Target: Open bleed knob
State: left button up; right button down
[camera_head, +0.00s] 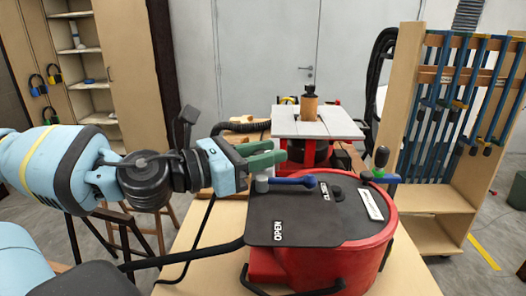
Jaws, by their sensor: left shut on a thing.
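A red round machine (318,262) with a black top cover (295,222) stands on the wooden table. The cover bears OPEN and CLOSE labels. A blue lever (295,181) with a grey pivot (262,184) lies across it and points right, towards CLOSE. A small dark knob (336,192) sits near CLOSE. My left gripper (276,155), with green fingers, is just above and behind the grey pivot. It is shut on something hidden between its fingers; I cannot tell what.
The wooden table (212,240) has bare surface left of the machine. Behind stands a grey-topped machine table (345,124) with a wooden piece on it. A clamp rack (428,200) is at right and a shelf cabinet (130,60) at back left. A black hose runs at lower left.

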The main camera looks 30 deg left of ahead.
pick_arm(q)
jog(key=shift+f, duration=0.1)
dwell(0.4)
jog(key=o, duration=1)
jog(key=shift+c, duration=0.2)
jog(key=shift+a, duration=0.1)
